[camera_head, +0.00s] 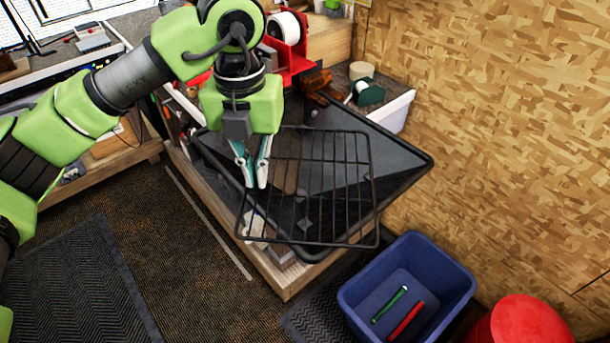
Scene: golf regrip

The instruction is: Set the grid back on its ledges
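The grid (322,188) is a black wire rack with parallel bars. It appears above a dark, wide-rimmed tray (395,158) on the wooden bench, turned relative to the tray, and its near right corner reaches past the tray's rim. My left gripper (256,186) points down at the grid's left side. Its teal fingers are close together, with the grid's side bar between the tips. I cannot make out the ledges; the grid and gripper cover part of the tray's inside. My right gripper is not in view.
A blue bin (448,290) with a green and a red grip inside stands on the floor at front right, beside a red round object (520,322). A wooden wall (500,130) bounds the right. A red holder with a white roll (285,28) stands behind the tray.

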